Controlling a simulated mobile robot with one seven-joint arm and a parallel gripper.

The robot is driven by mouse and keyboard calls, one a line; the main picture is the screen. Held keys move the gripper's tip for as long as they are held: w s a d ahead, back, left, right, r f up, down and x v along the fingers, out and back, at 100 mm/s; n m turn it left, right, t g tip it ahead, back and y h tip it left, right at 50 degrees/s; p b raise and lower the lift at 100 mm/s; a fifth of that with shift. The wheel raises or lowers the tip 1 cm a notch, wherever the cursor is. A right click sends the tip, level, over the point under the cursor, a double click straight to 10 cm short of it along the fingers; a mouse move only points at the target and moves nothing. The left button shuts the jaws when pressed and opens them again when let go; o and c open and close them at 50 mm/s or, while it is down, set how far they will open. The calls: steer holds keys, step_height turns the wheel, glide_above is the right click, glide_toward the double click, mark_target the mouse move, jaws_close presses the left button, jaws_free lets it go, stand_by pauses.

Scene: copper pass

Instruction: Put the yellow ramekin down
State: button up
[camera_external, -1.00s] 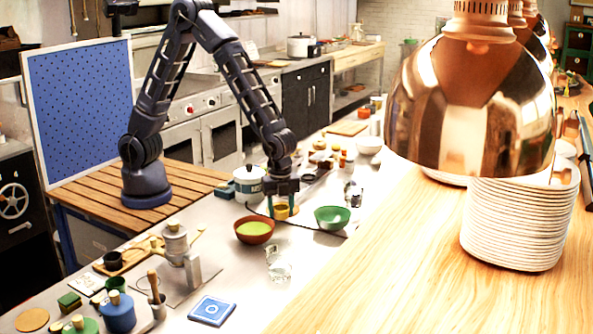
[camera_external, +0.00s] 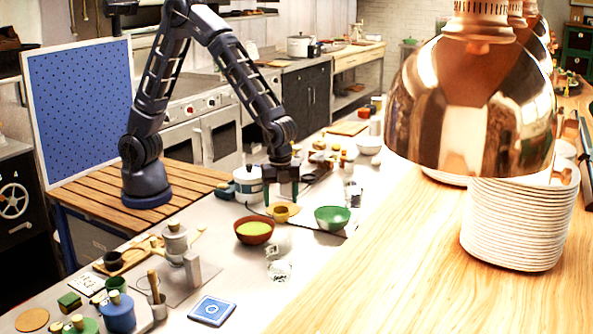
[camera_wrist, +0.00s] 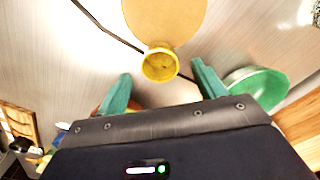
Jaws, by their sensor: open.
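The yellow ramekin (camera_external: 281,214) stands upright on the steel counter (camera_external: 222,260), between the brown bowl and the green bowl. In the wrist view the ramekin (camera_wrist: 160,65) lies beyond my fingertips and apart from both of them. It sits at the edge of a round tan disc (camera_wrist: 165,18). My gripper (camera_external: 283,192) is above the ramekin, with its green fingers pointing down. In the wrist view my gripper (camera_wrist: 160,78) has its fingers spread wide with nothing between them.
A brown bowl with green contents (camera_external: 254,231) and a green bowl (camera_external: 332,218) flank the ramekin. A white pot (camera_external: 248,184) stands behind. Clear glasses (camera_external: 279,268) stand in front. A dark cable (camera_wrist: 108,28) runs over the counter by the ramekin.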

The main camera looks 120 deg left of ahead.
step_height(320, 180, up, 8)
steer(key=s+d+r+n+t, duration=0.2)
steer(key=s+r+n, duration=0.2)
steer(key=s+r, duration=1.1)
steer(key=s+r+n+t, duration=0.1)
steer(key=s+n, duration=0.4)
steer(key=s, duration=1.5)
steer(key=shift+d+r+t, duration=0.15)
steer(key=shift+d+t, duration=0.2)
steer(key=shift+t, duration=0.45)
